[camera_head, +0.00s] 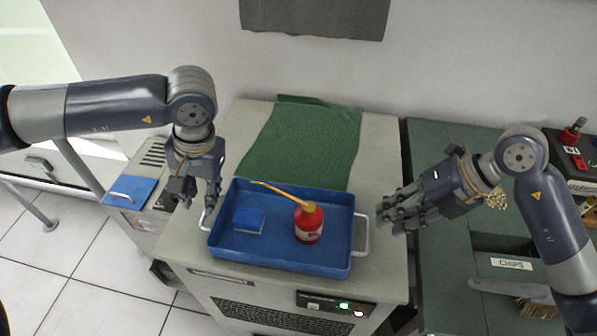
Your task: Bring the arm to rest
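My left gripper (196,200) hangs with fingers pointing down at the left end of the blue tray, near its left handle. I see nothing held in it, but the fingers partly overlap each other. My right gripper (384,214) points left beside the tray's right handle (361,235), with its fingers spread apart and nothing between them. The blue tray (280,254) rests on the machine top. It holds a red bottle (309,226) with a long yellow spout and a small blue block (249,220).
A green cloth (305,140) lies behind the tray on the light cabinet (385,150). A dark green bench stands right, with a "CHIPS" bin (511,264) and a brush (535,298). A blue pad (129,192) lies at left. A grey sheet hangs on the wall.

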